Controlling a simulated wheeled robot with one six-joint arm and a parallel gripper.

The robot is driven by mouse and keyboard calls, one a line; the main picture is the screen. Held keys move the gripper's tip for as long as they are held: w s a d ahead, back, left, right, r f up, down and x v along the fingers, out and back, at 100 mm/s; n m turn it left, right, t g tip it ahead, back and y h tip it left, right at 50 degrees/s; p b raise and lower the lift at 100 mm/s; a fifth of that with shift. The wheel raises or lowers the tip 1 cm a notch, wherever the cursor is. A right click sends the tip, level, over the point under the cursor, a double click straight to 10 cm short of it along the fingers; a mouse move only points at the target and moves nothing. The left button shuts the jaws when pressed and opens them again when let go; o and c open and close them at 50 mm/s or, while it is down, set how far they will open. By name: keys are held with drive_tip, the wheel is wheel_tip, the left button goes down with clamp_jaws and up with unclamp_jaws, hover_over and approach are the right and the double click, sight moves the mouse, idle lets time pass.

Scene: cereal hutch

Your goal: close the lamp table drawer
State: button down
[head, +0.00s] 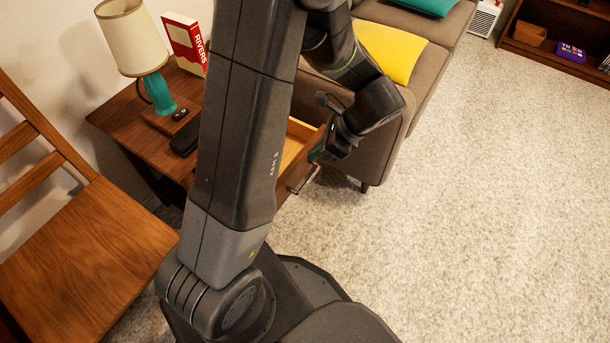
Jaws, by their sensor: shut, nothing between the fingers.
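The lamp table (131,140) is dark wood and stands at the left against the wall. Its drawer (292,150) is pulled out toward the right, with a light interior and a metal handle (304,182) on its front. My arm hides much of the table's right part and the drawer. My gripper (318,152) is at the drawer's front edge, near the handle; it is shut and holds nothing. I cannot tell whether it touches the drawer.
On the table are a teal lamp (157,92), a red book (185,42) and small dark items. A wooden chair (85,255) stands at the left. A brown sofa (372,150) with a yellow cushion (391,52) is close behind my gripper. Carpet (500,200) at right is clear.

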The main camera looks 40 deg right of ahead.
drive_tip(key=s+d+f+m+t+h+b, duration=0.1)
drive_tip(key=s+d+m+t+h+b, duration=0.2)
drive_tip(key=s, duration=0.5)
drive_tip(key=m+y+b, duration=0.1)
drive_tip(key=b, duration=0.4)
approach(295, 168)
drive_tip(key=shift+t, duration=0.4)
drive_tip(key=shift+s+f+x, duration=0.15)
drive_tip(key=shift+x, duration=0.95)
drive_tip(key=shift+s+f+x, duration=0.15)
drive_tip(key=shift+f+x, duration=0.05)
drive_tip(key=shift+x, duration=0.85)
drive_tip(key=shift+s+f+x, duration=0.15)
drive_tip(key=shift+x, duration=0.95)
drive_tip(key=shift+w+d, duration=0.1)
drive_tip(key=shift+d, duration=0.05)
drive_tip(key=shift+w, duration=0.3)
drive_tip(key=w+a+p, duration=0.1)
drive_tip(key=w+a, duration=0.1)
drive_tip(key=w, duration=0.4)
drive_tip(key=w+a+p, duration=0.1)
drive_tip(key=w+a, duration=0.1)
drive_tip(key=w, duration=0.4)
drive_tip(key=w+a+p, duration=0.1)
drive_tip(key=w+a, duration=0.1)
drive_tip(key=w, duration=0.4)
drive_tip(key=shift+a, duration=0.35)
drive_tip(key=shift+s, duration=0.1)
